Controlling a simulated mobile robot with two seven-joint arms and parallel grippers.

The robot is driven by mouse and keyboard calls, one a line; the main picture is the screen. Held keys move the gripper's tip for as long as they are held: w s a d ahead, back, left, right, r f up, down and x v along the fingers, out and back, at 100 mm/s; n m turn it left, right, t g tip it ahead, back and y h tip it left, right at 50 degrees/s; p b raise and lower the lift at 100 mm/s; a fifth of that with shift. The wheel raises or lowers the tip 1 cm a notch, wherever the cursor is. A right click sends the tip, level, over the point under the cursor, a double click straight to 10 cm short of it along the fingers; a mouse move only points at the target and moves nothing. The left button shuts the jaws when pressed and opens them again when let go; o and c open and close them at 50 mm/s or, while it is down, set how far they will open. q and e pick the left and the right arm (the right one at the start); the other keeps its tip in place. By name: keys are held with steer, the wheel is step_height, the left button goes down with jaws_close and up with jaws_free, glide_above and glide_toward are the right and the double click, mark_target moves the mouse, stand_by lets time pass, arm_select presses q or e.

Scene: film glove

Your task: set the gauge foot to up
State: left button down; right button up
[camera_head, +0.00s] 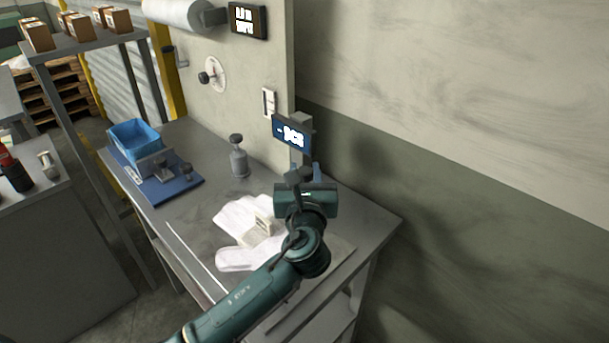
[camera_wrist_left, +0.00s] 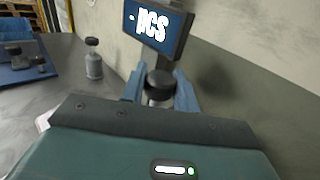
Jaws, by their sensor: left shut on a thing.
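The gauge stands at the right back of the metal table, against the wall, with a blue display (camera_head: 291,132) on a grey column. The display also shows large in the left wrist view (camera_wrist_left: 157,28). My left gripper (camera_wrist_left: 159,92) is below the display, its blue fingers on either side of a dark round knob with a paler stem, the gauge foot (camera_wrist_left: 160,82). The fingers are shut on it. In the head view my left gripper's green body hides most of the foot, and its height above the table cannot be told. My right gripper is not in view.
White gloves (camera_head: 240,217) lie on the table (camera_head: 188,222) beside my left arm. A grey bottle (camera_head: 238,158) stands behind them. A blue bin (camera_head: 134,141) and a blue fixture (camera_head: 172,190) are at the left. The wall closes off the right side.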

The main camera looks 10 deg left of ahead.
arm_select(q)
steer(key=c, duration=1.1)
jaws_free()
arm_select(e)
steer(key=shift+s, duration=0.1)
arm_select(q)
steer(key=shift+s+d+f, duration=0.1)
steer(key=shift+s, duration=0.15)
steer(key=s, duration=0.4)
steer(key=s+d+b, duration=0.1)
steer(key=s, duration=0.3)
steer(key=s+d, duration=0.1)
steer(key=s, duration=0.3)
steer(key=shift+s+d+b, duration=0.2)
steer(key=shift+b, duration=0.1)
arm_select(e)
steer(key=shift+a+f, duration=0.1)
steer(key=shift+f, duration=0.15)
